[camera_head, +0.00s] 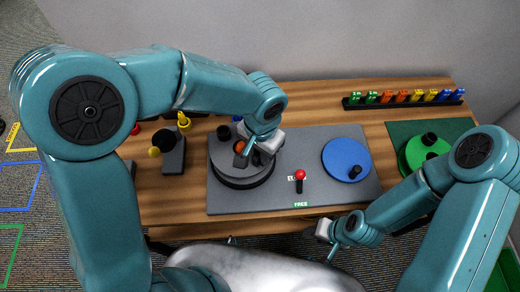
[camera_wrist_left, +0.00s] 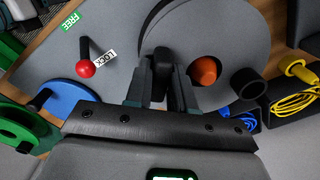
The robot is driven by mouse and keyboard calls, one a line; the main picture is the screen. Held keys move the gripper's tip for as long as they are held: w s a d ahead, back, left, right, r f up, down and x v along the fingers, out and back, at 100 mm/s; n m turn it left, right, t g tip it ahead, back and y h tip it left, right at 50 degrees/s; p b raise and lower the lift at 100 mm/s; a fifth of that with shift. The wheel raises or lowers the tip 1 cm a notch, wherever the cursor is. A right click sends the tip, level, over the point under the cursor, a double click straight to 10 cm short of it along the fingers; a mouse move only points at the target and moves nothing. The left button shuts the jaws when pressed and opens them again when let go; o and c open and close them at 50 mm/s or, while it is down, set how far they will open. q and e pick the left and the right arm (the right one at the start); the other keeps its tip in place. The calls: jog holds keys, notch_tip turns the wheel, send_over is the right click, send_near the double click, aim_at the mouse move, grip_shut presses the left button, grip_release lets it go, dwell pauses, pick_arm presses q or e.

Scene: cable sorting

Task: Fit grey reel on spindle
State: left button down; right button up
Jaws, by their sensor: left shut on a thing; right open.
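The grey reel (camera_head: 228,160) is a broad disc at the left of the grey board (camera_head: 322,150). It lies above a darker round base, and I cannot tell whether it is seated. My left gripper (camera_head: 246,150) is over the reel, shut on its dark handle (camera_wrist_left: 163,62) in the left wrist view. An orange rounded tip (camera_wrist_left: 205,70) shows within the disc beside my fingers, perhaps the spindle; it also shows in the head view (camera_head: 239,147). My right gripper (camera_head: 322,236) is open and empty, in front of the table's edge.
A blue reel (camera_head: 340,158) lies at the board's right. A red-knobbed lever (camera_head: 300,175) stands between the reels, near LOCK and FREE labels. A green reel (camera_head: 412,153) is further right. A rack of coloured connectors (camera_head: 403,98) stands behind. Yellow cable (camera_wrist_left: 292,105) lies beside the board.

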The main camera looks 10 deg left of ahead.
pick_arm(q)
jog(key=c, duration=0.9)
grip_release()
jog(key=r+p, duration=0.1)
jog(key=r, duration=1.5)
jog(key=shift+d+r, duration=0.15)
jog(key=shift+d, duration=0.05)
jog(key=shift+s, duration=0.1)
